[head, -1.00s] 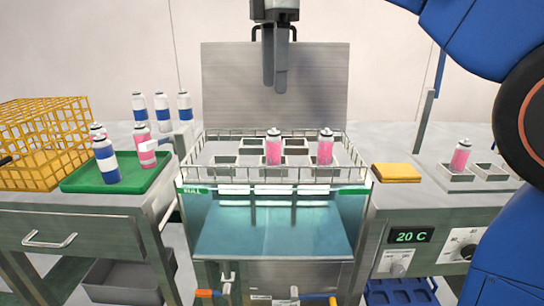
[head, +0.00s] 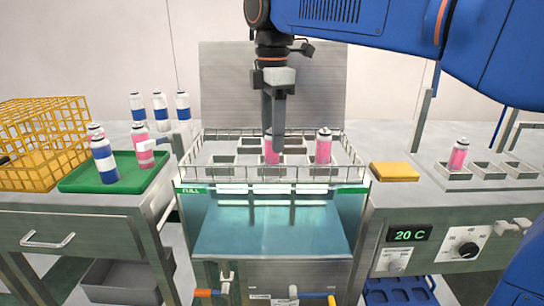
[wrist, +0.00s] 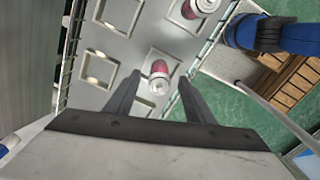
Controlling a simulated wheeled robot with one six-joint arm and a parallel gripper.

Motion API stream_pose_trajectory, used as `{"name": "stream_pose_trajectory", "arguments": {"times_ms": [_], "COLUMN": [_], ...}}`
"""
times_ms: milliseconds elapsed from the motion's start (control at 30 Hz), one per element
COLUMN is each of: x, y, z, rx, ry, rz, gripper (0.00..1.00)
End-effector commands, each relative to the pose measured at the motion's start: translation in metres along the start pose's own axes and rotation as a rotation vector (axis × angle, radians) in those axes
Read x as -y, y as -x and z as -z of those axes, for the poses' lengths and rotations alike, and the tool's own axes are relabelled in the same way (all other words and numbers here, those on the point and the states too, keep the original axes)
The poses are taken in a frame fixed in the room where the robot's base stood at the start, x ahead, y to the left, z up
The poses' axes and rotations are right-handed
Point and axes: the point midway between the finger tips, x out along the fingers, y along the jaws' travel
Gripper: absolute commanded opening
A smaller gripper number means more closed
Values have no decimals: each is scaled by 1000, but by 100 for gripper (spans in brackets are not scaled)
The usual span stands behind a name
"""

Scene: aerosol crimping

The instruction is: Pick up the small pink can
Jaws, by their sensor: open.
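My gripper (head: 274,150) is open, pointing down over the rack at the water bath. A pink can (head: 271,150) with a pale top stands upright in a rack cell, partly hidden behind the fingers. In the wrist view this can (wrist: 159,72) lies between the two spread fingertips (wrist: 157,80), with a gap on each side. Another pink can (head: 323,147) stands in the rack just to the right; it also shows in the wrist view (wrist: 192,9). A third pink can (head: 457,155) stands in a holder on the right bench. I cannot tell surely which can is smallest.
The wire-edged rack (head: 357,178) has several empty cells. A green tray (head: 75,183) at left holds pink and blue-white cans; more blue-white cans stand behind. A yellow wire basket (head: 40,125) is far left. A yellow cloth (head: 394,172) lies right. A metal panel (head: 325,80) rises behind the rack.

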Motion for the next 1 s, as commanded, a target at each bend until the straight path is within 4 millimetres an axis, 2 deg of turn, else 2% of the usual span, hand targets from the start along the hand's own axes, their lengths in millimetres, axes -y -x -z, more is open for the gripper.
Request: {"name": "stream_pose_trajectory", "arguments": {"times_ms": [100, 233, 567, 700, 767, 1000], "x": [0, 0, -1, -1, -1, -1], "y": [-18, -31, -37, -37, -37, -37], "z": [0, 0, 0, 0, 0, 0], "rx": [0, 0, 0, 0, 0, 0], "ry": [0, 0, 0, 0, 0, 0], "rz": [2, 1, -1, 0, 0, -1], "gripper": [49, 49, 49, 15, 3, 3]}}
